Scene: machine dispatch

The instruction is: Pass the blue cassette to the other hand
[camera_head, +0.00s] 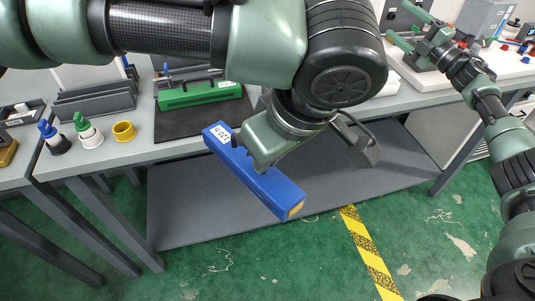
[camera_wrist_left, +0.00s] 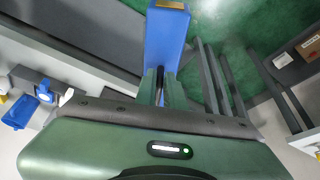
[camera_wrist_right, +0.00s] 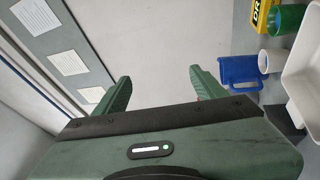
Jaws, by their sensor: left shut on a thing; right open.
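The blue cassette (camera_head: 270,187) is a long blue block with a white label at one end and an orange patch at the other. My left gripper (camera_head: 257,155) is shut on it and holds it tilted in the air in front of the bench. The left wrist view also shows the blue cassette (camera_wrist_left: 167,45) between the left fingers (camera_wrist_left: 160,88). My right gripper (camera_head: 402,24) is open at the upper right, well apart from the cassette. In the right wrist view its fingers (camera_wrist_right: 160,88) are spread with nothing between them.
A grey rack (camera_head: 95,102), blue-topped bottle (camera_head: 53,137), green-topped bottle (camera_head: 87,131) and yellow ring (camera_head: 124,131) stand left. A blue mug (camera_wrist_right: 240,78) shows in the right wrist view. Below is a grey shelf (camera_head: 190,220).

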